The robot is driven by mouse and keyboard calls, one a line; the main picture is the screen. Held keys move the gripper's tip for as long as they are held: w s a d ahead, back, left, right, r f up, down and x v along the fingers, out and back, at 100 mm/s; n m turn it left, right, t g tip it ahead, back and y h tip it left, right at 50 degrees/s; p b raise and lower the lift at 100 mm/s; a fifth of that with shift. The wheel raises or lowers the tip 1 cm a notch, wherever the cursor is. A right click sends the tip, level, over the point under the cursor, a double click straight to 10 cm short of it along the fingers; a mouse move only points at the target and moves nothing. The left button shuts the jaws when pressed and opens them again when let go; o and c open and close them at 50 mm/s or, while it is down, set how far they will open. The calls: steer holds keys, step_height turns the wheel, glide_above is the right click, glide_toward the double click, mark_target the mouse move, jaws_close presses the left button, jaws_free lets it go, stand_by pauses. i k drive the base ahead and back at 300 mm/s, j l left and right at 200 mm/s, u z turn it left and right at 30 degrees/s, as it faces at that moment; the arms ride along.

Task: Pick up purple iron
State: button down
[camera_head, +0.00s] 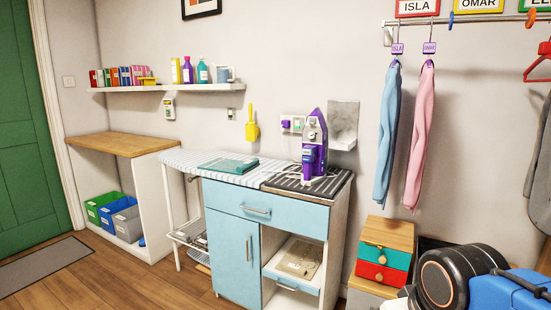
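The purple iron (309,160) stands upright, tip up, on a dark striped pad (290,184) at the right end of the worktop. Its body is purple with a paler grey soleplate side. The pad lies over a light blue cabinet (232,241) with a drawer and an open shelf. My gripper is not in view; only black, rounded parts of my arm (444,280) show at the lower right, well apart from the iron.
A folded teal cloth (228,165) lies on the striped ironing surface (198,162) left of the iron. A grey panel (344,121) is on the wall just behind the iron. Hanging blue (387,135) and pink clothes (420,135) and stacked drawers (383,254) are to its right.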

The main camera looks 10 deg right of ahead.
mark_target(315, 171)
steer(key=i+j+z, duration=0.1)
steer(key=i+j, duration=0.9)
steer(key=j, duration=0.15)
